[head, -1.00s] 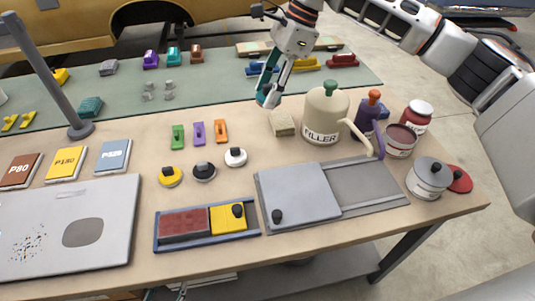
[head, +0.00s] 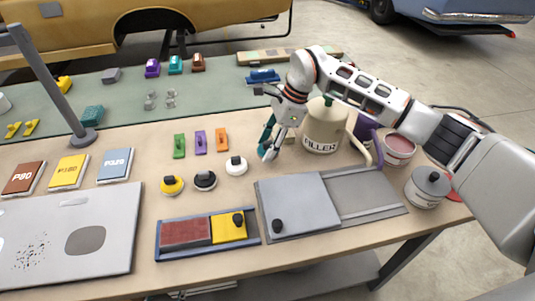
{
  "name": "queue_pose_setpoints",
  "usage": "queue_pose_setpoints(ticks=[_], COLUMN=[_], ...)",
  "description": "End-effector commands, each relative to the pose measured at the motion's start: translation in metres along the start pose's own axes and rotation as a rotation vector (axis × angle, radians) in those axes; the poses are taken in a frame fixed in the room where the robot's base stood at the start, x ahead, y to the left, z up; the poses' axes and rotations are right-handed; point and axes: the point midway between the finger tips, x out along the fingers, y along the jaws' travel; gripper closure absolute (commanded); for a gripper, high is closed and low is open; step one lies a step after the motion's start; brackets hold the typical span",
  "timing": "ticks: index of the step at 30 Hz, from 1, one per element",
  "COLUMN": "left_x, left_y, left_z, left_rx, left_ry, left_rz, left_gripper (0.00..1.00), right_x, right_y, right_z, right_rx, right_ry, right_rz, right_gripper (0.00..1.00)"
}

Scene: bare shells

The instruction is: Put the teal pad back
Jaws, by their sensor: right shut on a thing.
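My right gripper (head: 268,148) comes in from the right and points down over the middle of the bench. It is shut on the teal pad (head: 266,131), which shows as a narrow upright teal strip, partly hidden by the fingers. The pad is to the right of a row of small green (head: 179,146), purple (head: 200,142) and orange (head: 222,140) pads. I cannot tell whether it touches the bench. My left gripper is not in view.
The cream filler can (head: 323,128) stands close to the right of my gripper. White (head: 236,166), black (head: 204,180) and yellow (head: 172,185) knobbed discs lie in front. A sliding grey plate (head: 297,203) lies nearer. A teal block (head: 92,115) sits far left.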

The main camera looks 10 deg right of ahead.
Motion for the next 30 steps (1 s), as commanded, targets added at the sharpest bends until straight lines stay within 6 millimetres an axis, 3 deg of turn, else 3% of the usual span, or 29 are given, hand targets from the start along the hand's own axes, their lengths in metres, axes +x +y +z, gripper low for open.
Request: queue_pose_setpoints(ticks=[10,21,22,23,24,30], left_x=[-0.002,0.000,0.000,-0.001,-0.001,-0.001], left_y=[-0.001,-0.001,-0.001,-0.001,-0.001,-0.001], left_z=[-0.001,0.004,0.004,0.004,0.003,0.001], left_rx=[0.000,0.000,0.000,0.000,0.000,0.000], left_ry=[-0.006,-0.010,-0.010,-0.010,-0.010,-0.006], left_rz=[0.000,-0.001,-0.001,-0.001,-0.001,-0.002], left_gripper=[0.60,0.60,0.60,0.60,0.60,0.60], right_x=[0.037,0.042,0.041,0.041,0.041,0.041], right_y=[0.001,0.001,0.001,0.001,0.001,0.001], right_z=[-0.015,-0.018,-0.017,-0.017,-0.017,-0.017], right_rx=[0.001,0.000,0.000,0.000,0.000,0.000], right_ry=[0.000,0.001,0.000,0.000,0.000,0.000], right_rz=[0.002,0.001,0.001,0.001,0.001,0.001], right_gripper=[0.77,0.77,0.52,0.44,0.40,0.40])
